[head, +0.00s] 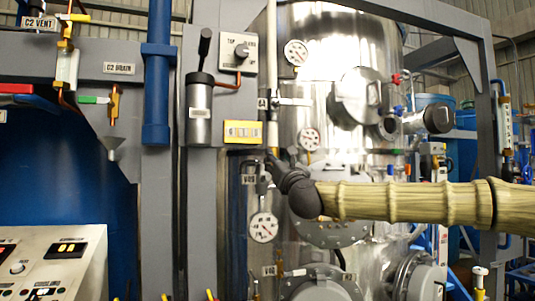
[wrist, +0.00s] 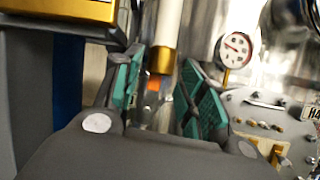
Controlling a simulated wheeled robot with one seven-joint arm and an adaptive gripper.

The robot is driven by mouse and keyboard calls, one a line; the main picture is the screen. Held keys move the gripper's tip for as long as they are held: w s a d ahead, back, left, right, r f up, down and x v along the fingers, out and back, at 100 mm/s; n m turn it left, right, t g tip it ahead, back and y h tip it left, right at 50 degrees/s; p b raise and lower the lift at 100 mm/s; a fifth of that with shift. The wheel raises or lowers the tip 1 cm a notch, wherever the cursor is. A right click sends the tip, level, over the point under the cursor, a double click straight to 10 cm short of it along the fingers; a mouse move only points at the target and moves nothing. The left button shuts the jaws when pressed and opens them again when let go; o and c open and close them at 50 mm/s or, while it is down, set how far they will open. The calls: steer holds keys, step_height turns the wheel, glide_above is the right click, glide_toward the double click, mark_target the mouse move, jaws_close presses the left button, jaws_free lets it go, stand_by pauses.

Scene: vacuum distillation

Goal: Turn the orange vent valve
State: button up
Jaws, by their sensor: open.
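My gripper (head: 277,168) is in front of the shiny steel vessel, at the lower end of a thin vertical pipe. In the wrist view my gripper (wrist: 160,88) is open, with a teal-padded finger on either side. A small orange part (wrist: 154,84), which looks like the vent valve, shows between the fingers below the brass end (wrist: 160,60) of a white pipe. I cannot tell whether the fingers touch it. In the head view, only a small orange bit (head: 273,151) shows just above my gripper; the rest is hidden.
A pressure gauge (head: 263,227) hangs just below my gripper, and another gauge (head: 309,138) is to its upper right. A yellow display box (head: 243,132) and a grey column (head: 205,210) stand close on the left. A flanged port (head: 330,234) sits below my arm.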

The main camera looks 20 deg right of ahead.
steer(key=w+p, duration=0.2)
steer(key=w, duration=0.7)
steer(key=shift+w+r, duration=0.15)
steer(key=shift+r, duration=0.15)
steer(key=shift+w+d+r+p, duration=0.15)
steer(key=shift+r+p, duration=0.05)
steer(key=shift+p, duration=0.1)
steer(key=shift+s+r, duration=0.3)
steer(key=shift+s, duration=0.1)
steer(key=c, duration=0.8)
steer(key=shift+f, duration=0.1)
jaws_close()
